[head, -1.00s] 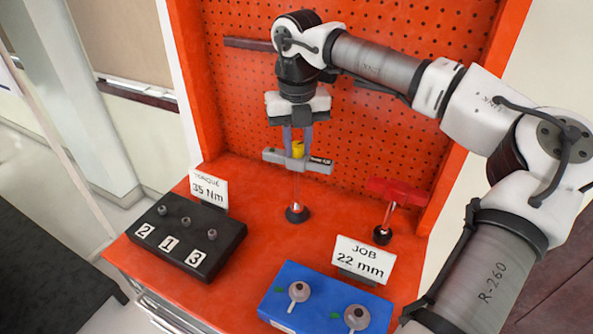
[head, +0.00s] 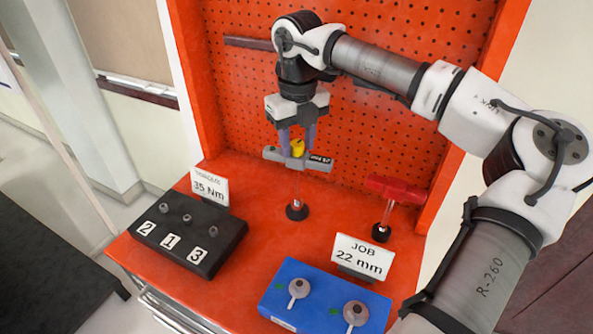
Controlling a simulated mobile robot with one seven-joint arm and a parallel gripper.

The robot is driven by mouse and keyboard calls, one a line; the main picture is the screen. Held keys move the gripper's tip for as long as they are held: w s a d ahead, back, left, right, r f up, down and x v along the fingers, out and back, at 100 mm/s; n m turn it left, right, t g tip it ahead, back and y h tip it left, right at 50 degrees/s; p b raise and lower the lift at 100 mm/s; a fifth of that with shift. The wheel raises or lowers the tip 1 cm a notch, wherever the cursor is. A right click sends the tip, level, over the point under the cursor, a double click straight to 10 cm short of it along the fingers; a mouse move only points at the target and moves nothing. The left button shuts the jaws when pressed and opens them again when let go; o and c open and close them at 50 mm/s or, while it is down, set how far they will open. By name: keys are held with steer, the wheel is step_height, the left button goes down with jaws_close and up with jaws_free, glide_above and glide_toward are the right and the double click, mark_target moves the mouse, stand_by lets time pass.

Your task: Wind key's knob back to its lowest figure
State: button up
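The key (head: 318,163) is a grey T-handled tool with a yellow knob (head: 298,148) on top and a small dark label whose figure is too small to read. My gripper (head: 297,143) points down from above, with one finger on each side of the knob. Whether the fingers press on the knob or stand just clear of it is unclear. A white sign (head: 209,188) reads 35 Nm.
A red T-handled tool (head: 397,189) stands at the right. A black block (head: 190,245) numbered 2, 1, 3 is at the left. A perforated panel (head: 380,125) rises behind.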

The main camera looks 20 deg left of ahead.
stand_by(0.6)
steer(key=m+b, duration=0.2)
steer(key=m, duration=0.3)
steer(key=shift+f, duration=0.1)
steer(key=m+b, duration=0.2)
steer(key=m, duration=0.4)
steer(key=c, duration=0.6)
steer(key=shift+c, duration=0.2)
